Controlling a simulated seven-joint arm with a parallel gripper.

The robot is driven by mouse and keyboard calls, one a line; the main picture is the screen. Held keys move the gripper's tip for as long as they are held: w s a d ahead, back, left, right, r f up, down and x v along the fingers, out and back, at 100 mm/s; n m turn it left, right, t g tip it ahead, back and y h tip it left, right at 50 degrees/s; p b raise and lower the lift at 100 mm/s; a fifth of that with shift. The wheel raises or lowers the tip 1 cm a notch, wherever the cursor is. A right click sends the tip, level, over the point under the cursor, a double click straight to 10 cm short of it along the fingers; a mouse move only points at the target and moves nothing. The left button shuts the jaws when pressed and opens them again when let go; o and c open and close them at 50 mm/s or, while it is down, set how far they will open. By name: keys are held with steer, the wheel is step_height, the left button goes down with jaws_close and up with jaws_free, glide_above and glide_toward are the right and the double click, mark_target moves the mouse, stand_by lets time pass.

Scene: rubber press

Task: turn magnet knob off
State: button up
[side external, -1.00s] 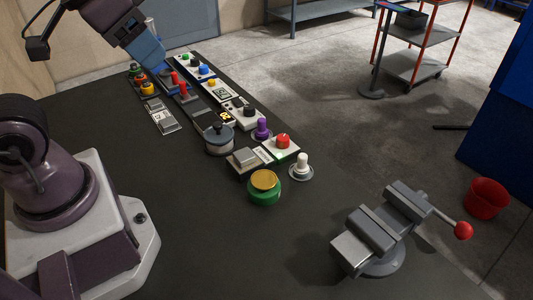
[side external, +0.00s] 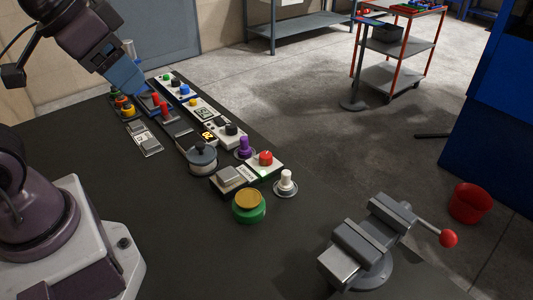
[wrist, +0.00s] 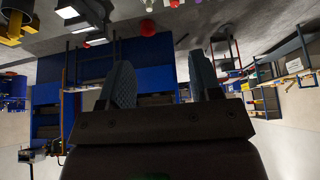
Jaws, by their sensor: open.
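Several knobs stand on the control panels along the dark table; no readable label shows which one is the magnet knob. A red knob (side external: 265,158) sits on a white box with a green strip at the near end of the row. A black knob (side external: 231,128) sits on a white panel behind it. My gripper (side external: 140,91), with blue fingers, is above the far end of the row near two red levers (side external: 159,105), away from both knobs. In the wrist view my gripper (wrist: 163,80) is open, with nothing between its fingers.
A purple knob (side external: 244,147), a white knob (side external: 286,182), a green-based yellow button (side external: 248,205) and a lidded round pot (side external: 202,158) stand close to the red knob. A grey vise (side external: 365,240) is at the near right. The table's front middle is clear.

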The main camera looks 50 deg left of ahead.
steer(key=m+g, duration=0.5)
steer(key=m, duration=0.6)
glide_toward(265, 154)
steer(key=f, duration=0.9)
steer(key=shift+w+f, duration=0.15)
steer(key=shift+w, duration=0.05)
steer(key=c, duration=0.9)
